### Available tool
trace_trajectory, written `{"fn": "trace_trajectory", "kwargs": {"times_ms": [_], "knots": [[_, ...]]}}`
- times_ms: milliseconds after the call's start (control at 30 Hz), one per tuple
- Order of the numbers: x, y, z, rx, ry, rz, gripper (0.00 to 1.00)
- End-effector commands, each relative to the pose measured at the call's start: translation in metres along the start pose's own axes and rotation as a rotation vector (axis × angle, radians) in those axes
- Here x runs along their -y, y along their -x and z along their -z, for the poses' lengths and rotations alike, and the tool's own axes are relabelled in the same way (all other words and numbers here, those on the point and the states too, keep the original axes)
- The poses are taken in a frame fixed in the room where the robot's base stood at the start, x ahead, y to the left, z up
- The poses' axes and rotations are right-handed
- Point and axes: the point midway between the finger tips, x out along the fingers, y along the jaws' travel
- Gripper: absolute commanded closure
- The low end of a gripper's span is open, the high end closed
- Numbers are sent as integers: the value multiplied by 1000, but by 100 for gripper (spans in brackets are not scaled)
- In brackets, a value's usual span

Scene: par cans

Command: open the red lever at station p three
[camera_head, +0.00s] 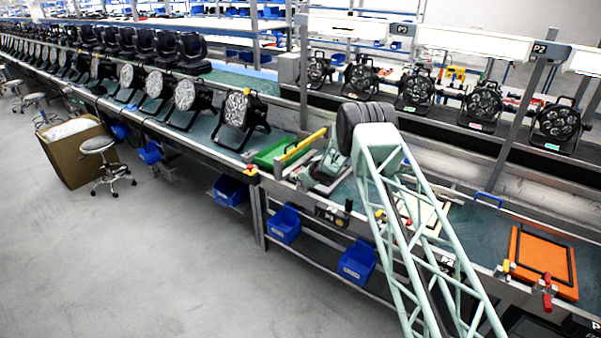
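My pale green lattice arm rises from the lower right to a dark joint (362,118) above the bench. Beyond that joint, a pale green and dark part (328,168), which looks like my wrist and gripper, is low over the bench beside a green board. Its fingers are too small and covered to make out. A clear red lever (547,298) stands at the bench's front edge, right.
An orange plate with a black frame (518,255) lies by the red lever, near a yellow handle (507,266). A yellow bar (303,146) rises beside the green board (275,153). Par cans (415,90) line the rear shelf. Blue bins (357,262) hang below; the left floor is open.

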Motion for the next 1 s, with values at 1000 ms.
{"fn": "trace_trajectory", "kwargs": {"times_ms": [1000], "knots": [[9,-5,9,8,-36,50,100]]}}
